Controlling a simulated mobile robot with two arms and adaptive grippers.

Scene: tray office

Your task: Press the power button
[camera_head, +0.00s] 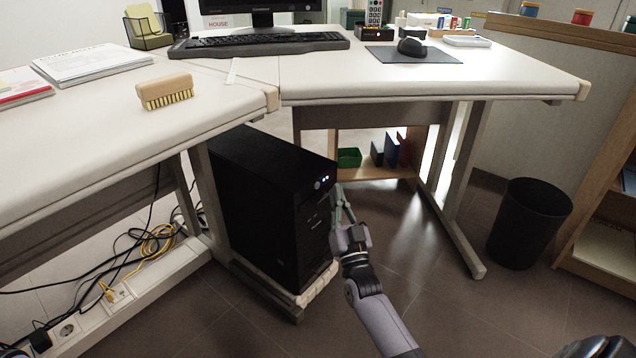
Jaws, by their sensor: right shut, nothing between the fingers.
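A black computer tower (262,190) stands upright on a low shelf under the desk. Its front panel faces right and toward me. The round power button (318,185) is near the top of that front panel, with small lit lights beside it. My right gripper (338,190) is shut and empty. Its fingertips point up, just right of the tower's front edge and close to the height of the button. I cannot tell whether they touch the panel. My left gripper is not in view.
The white desk (420,85) overhangs the tower, with a keyboard (258,44), a mouse (411,47) and a brush (165,91) on top. A desk leg (205,190) stands left of the tower. Cables (150,245) run at the lower left. A black bin (528,225) stands at right. The floor between is clear.

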